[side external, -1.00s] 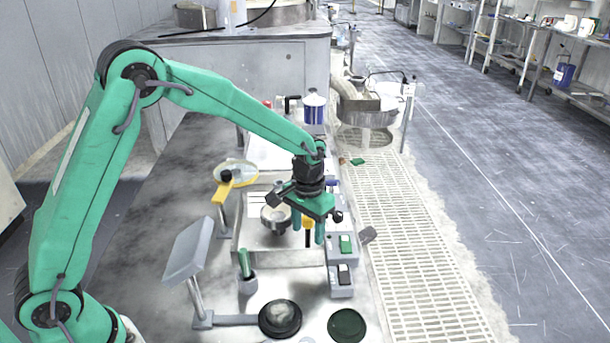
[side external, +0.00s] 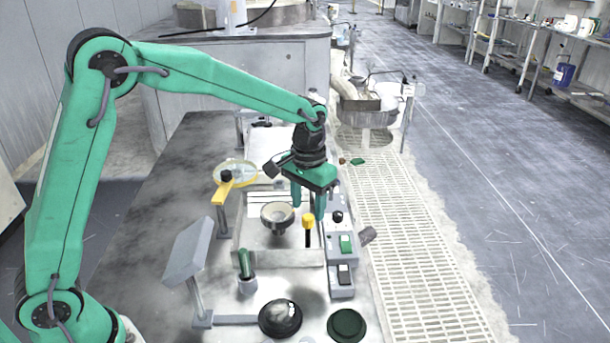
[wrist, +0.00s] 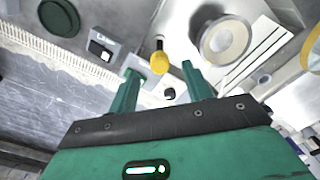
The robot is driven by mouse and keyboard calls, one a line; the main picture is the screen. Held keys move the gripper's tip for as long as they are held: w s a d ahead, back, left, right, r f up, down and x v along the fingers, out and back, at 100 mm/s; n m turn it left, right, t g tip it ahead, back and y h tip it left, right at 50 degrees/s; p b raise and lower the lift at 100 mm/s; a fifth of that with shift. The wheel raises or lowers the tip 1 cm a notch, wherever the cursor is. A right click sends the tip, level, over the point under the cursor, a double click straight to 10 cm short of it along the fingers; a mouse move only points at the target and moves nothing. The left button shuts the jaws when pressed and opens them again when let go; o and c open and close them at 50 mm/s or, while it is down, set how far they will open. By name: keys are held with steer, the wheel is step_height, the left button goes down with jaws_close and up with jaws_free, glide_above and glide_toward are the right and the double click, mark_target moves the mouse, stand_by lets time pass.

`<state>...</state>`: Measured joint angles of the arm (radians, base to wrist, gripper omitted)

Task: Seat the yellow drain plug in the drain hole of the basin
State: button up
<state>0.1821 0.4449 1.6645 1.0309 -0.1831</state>
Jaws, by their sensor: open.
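The yellow drain plug (side external: 308,222) shows as a yellow head with a black stem; in the side view it is at the right part of the metal basin (side external: 238,225), and it seems upright. It also shows in the wrist view (wrist: 159,62), lined up with the gap between my fingers and beyond their tips. My gripper (side external: 308,209) is open and empty, fingers pointing down, just above the plug. I cannot make out the drain hole, so I cannot tell whether the plug sits in it.
A round metal cup (side external: 278,216) stands left of the plug. Switch boxes (side external: 340,245) line the right side. A magnifier with a yellow handle (side external: 224,188), a grey panel on a post (side external: 188,250) and dark round pads (side external: 346,324) stand around the basin.

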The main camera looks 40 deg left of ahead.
steer(key=shift+r, duration=0.45)
stand_by(0.3)
